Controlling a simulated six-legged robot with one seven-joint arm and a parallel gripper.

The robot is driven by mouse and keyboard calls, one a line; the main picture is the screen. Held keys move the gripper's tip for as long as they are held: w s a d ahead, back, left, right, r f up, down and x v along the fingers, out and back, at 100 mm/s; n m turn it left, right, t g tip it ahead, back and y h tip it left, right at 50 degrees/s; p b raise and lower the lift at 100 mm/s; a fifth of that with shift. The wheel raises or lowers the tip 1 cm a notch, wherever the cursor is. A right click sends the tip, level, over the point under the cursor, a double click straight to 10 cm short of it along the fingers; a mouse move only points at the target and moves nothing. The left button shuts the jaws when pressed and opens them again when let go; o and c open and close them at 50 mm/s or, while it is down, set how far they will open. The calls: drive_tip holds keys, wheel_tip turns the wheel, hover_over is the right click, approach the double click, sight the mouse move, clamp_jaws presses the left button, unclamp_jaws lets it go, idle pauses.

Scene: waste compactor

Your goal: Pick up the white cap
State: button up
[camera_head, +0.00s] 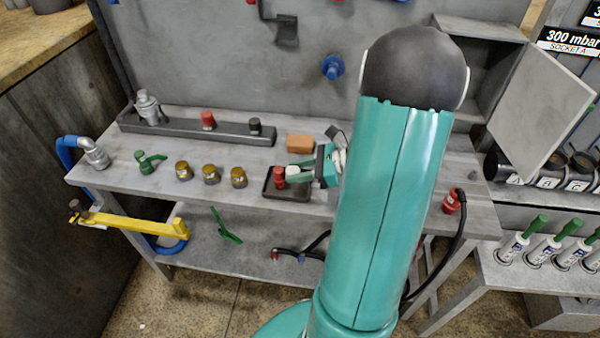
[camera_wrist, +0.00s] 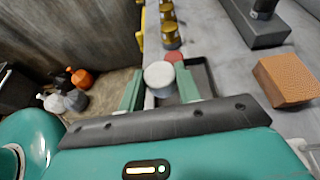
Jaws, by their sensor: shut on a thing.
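The white cap (camera_head: 292,171) is at the small black tray (camera_head: 287,193) on the grey workbench. In the wrist view the white cap (camera_wrist: 160,76) shows as a round pale top between the two green fingers of my gripper (camera_wrist: 160,92). In the head view my gripper (camera_head: 300,171) reaches in from the right and is shut on the cap. A red cap (camera_head: 279,177) stands just left of it in the tray, and its red top (camera_wrist: 174,57) shows behind the white cap in the wrist view. I cannot tell whether the white cap touches the tray.
An orange-brown block (camera_head: 300,143) lies behind the tray. Several brass caps (camera_head: 211,174) and a green valve (camera_head: 149,162) stand to the left. A long dark rack (camera_head: 180,127) holds fittings at the back. A yellow bar (camera_head: 130,222) sticks out at the bench's front left.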

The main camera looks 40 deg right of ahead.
drive_tip(key=s+a+r, duration=0.6)
drive_tip(key=a, duration=0.2)
drive_tip(key=shift+s+a, duration=0.25)
drive_tip(key=shift+s, duration=0.05)
